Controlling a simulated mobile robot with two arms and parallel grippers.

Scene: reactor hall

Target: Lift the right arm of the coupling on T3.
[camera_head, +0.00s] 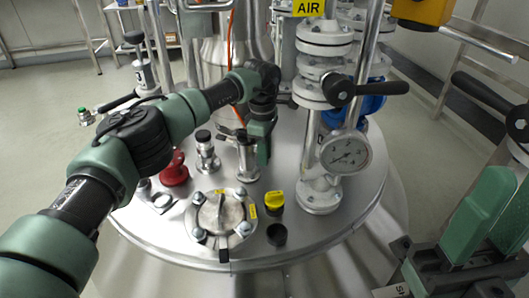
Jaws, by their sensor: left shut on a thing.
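A metal coupling (247,163) with a dark top stands upright on the round steel vessel lid (320,236). I cannot read a T3 tag on it. My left gripper (263,148) points down at the coupling's right side, its green fingers touching or very close to it. It is shut on what appears to be the coupling's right arm, which the fingers hide; I cannot tell that arm's angle. My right gripper (490,217) is at the lower right edge, far from the coupling, with its green fingers in view; their gap is unclear.
A similar capped fitting (207,157) and a red knob (174,170) stand left of the coupling. A pressure gauge (345,152) and a valved pipe marked AIR stand to the right. A clamped hatch (222,214) and a yellow cap (274,201) are in front.

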